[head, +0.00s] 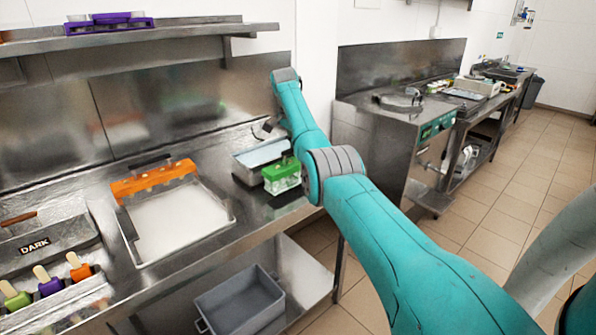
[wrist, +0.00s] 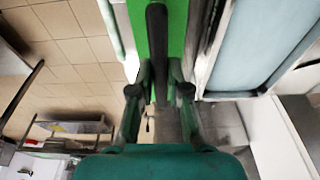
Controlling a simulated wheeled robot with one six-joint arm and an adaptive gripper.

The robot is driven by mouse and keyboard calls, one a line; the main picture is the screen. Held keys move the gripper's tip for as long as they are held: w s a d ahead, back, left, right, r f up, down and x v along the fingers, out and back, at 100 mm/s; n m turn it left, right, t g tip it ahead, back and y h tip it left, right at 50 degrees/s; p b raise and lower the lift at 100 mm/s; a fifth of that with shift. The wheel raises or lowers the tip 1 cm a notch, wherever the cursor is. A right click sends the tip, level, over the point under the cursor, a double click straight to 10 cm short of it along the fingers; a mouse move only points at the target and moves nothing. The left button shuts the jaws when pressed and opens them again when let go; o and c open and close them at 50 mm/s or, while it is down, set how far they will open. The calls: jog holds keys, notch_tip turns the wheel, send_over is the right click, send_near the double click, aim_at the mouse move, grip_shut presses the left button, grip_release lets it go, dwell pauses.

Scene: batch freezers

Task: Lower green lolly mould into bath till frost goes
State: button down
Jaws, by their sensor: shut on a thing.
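The green lolly mould (head: 282,172) is in the head view, beside the front right of the bath, with a pale, whitish lower part. I cannot tell whether that is frost, or whether the mould touches the counter. The bath (head: 240,167) is a steel trough with pale blue liquid. In the wrist view the green mould (wrist: 177,30) runs up the middle, with the bath (wrist: 262,88) to its right, apart from it. My gripper (wrist: 160,91) is shut on the dark handle of the mould. In the head view my arm hides the gripper's grip.
A steel tray (head: 231,214) with a white bed holds an orange mould (head: 155,180) at its back. A DARK-labelled box (head: 45,243) and several lollies (head: 48,281) are at left. A grey bin (head: 240,303) sits on the lower shelf. A purple mould (head: 108,24) is on the upper shelf.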

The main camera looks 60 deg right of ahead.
notch_tip(320, 180, up, 11)
jog(key=shift+f, duration=0.2)
dwell(1.0)
dwell(0.3)
